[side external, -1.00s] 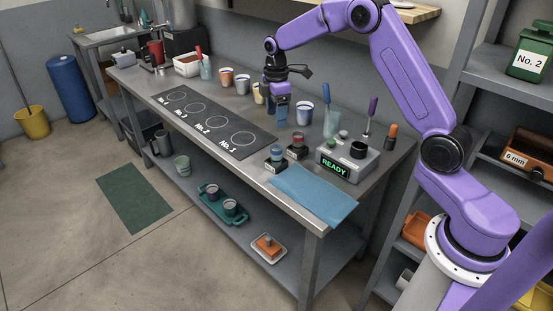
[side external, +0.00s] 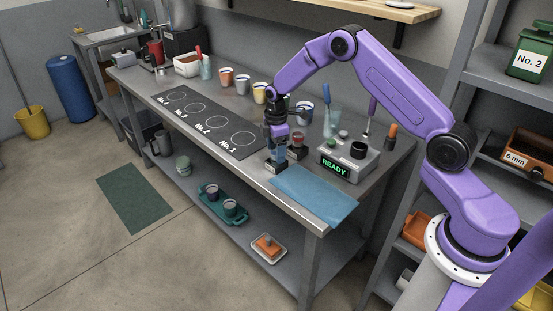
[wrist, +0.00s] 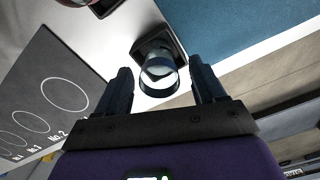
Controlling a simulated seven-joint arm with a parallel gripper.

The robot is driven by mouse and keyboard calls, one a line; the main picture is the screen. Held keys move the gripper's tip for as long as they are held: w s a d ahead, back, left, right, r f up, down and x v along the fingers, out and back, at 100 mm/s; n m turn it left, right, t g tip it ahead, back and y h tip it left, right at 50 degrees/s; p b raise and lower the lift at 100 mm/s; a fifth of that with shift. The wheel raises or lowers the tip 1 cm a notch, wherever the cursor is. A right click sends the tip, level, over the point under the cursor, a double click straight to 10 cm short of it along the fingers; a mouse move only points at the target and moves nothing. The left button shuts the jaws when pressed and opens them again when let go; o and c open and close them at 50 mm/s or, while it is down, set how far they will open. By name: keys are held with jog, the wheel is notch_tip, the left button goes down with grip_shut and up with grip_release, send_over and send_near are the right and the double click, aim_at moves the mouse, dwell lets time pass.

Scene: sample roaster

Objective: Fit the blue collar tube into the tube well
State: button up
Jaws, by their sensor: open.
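The tube with the blue collar (wrist: 159,76) stands in a small square black base (wrist: 173,40) near the front edge of the bench. In the wrist view my gripper (wrist: 160,75) is open, one finger on each side of the tube with gaps visible. A dark round socket (side external: 358,149), apparently the tube well, sits atop the grey READY box (side external: 336,166).
A red-collared tube (side external: 297,141) stands close behind my gripper. A blue mat (side external: 315,195) lies right of it, and a black numbered panel (side external: 215,127) left. Several cups and a tool beaker (side external: 332,122) stand behind.

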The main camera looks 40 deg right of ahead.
jog(key=shift+f, duration=0.35)
jog(key=shift+c, duration=0.3)
jog(key=c, duration=1.2)
jog(key=shift+r, duration=0.15)
